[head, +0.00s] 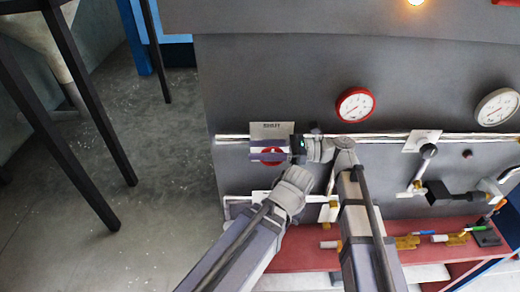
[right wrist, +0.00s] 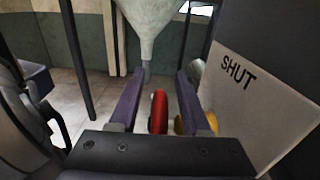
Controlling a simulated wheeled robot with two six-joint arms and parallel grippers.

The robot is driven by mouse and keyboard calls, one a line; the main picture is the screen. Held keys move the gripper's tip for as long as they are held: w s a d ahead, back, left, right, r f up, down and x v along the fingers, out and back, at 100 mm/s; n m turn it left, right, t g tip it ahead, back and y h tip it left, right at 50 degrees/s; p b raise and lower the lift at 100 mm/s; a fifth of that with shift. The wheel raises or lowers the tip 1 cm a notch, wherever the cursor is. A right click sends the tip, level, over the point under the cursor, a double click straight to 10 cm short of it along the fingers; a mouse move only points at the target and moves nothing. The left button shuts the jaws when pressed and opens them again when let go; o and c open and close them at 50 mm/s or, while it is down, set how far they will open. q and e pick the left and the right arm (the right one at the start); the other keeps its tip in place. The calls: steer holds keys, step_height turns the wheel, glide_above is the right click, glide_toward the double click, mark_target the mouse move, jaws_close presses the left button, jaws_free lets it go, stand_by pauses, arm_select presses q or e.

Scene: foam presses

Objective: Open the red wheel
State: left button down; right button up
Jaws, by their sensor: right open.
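The red wheel (head: 273,158) sits on the pipe below a white plate (head: 272,129) at the left of the dark panel. In the right wrist view the wheel (right wrist: 158,112) is seen edge-on, with a yellow fitting (right wrist: 181,125) to its right. The plate (right wrist: 250,95) there reads SHUT. My right gripper (head: 266,150) reaches left over the wheel and partly hides it. In the wrist view its two fingers (right wrist: 160,80) are open, one on each side of the wheel, with a visible gap on both sides. I cannot make out my left gripper.
A red gauge (head: 355,104) and a white gauge (head: 496,107) are on the panel. Another plate and a lever (head: 422,165) are to the right. A red ledge (head: 300,250) runs below.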

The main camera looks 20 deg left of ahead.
jaws_close()
stand_by(0.3)
stand_by(0.3)
